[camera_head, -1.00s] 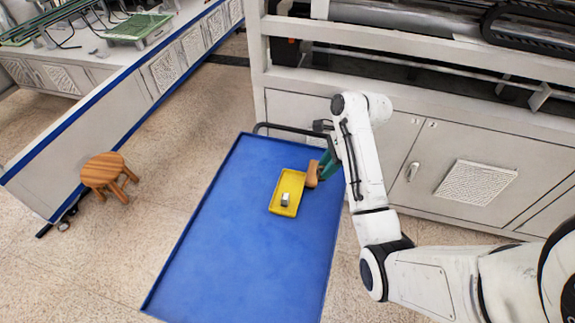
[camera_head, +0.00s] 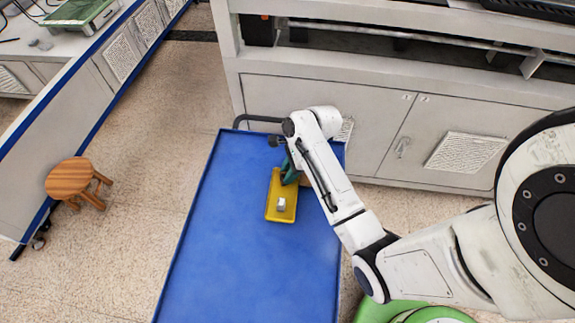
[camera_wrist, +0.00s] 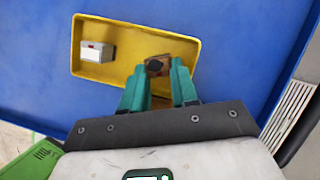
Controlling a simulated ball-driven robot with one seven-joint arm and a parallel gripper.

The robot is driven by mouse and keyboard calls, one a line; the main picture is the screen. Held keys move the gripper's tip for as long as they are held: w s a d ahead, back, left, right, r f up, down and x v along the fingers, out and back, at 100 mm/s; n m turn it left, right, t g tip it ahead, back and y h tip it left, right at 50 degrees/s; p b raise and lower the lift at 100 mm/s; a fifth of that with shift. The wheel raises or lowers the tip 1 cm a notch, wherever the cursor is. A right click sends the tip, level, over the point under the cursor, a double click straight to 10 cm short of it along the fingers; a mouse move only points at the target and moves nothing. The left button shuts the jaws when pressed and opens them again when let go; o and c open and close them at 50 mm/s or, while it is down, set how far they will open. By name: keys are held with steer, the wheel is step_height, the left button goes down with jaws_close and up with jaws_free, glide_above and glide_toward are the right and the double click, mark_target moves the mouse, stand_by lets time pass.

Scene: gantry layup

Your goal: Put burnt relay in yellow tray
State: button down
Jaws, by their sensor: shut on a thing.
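The yellow tray (camera_head: 269,212) lies on the blue surface below my arm. It also shows in the wrist view (camera_wrist: 80,40). My gripper (camera_head: 289,177) is over the tray's far end, with its teal fingers pointing down. In the wrist view my gripper (camera_wrist: 159,67) is shut on a small brown block with a dark patch, the burnt relay (camera_wrist: 155,67). The relay appears within the tray's outline; I cannot tell whether it touches the tray floor. My fingers hide it in the head view.
A small white and grey block (camera_head: 281,204) sits in the tray's near half; the wrist view shows it at the left (camera_wrist: 96,51). A wooden stool (camera_head: 75,180) stands left, and a grey cabinet (camera_head: 300,95) stands behind.

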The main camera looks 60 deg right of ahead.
steer(key=shift+d+f+b, duration=0.1)
steer(key=shift+f+b, duration=0.3)
steer(key=shift+f, duration=0.1)
steer(key=shift+s+f, duration=0.1)
steer(key=c, duration=0.9)
jaws_free()
steer(key=shift+o, duration=0.2)
steer(key=shift+s+r, duration=0.1)
steer(key=shift+r, duration=0.45)
steer(key=p+v, duration=0.1)
steer(key=v, duration=0.9)
steer(key=shift+d+r, duration=0.2)
steer(key=shift+r, duration=0.05)
